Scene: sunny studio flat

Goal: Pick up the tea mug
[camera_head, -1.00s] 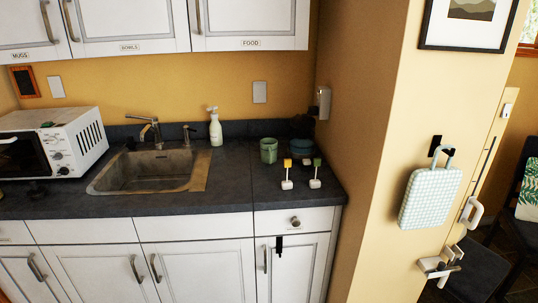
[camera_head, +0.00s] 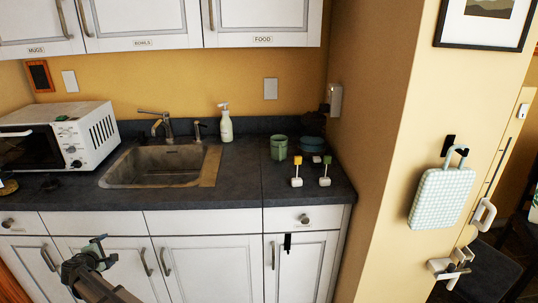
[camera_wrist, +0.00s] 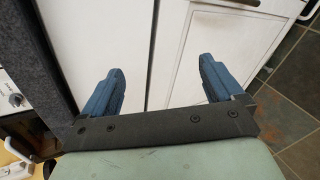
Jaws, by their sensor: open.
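A green mug-like cup (camera_head: 278,149) stands upright on the dark countertop, right of the sink; no handle is clear, and it is the likeliest tea mug. My gripper (camera_head: 100,253) is low at the left in the head view, in front of the white cabinet doors, well to the left of the cup and apart from it. In the wrist view my gripper (camera_wrist: 161,66) shows two blue fingers spread wide with nothing between them. The cup is not in the wrist view.
A dark bowl (camera_head: 312,145) sits right of the cup. Two small white-based items with yellow (camera_head: 297,172) and green (camera_head: 325,172) tops stand in front. The sink (camera_head: 155,166), soap bottle (camera_head: 226,123) and microwave (camera_head: 70,135) are left. The counter's front edge (camera_head: 230,200) lies between gripper and cup.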

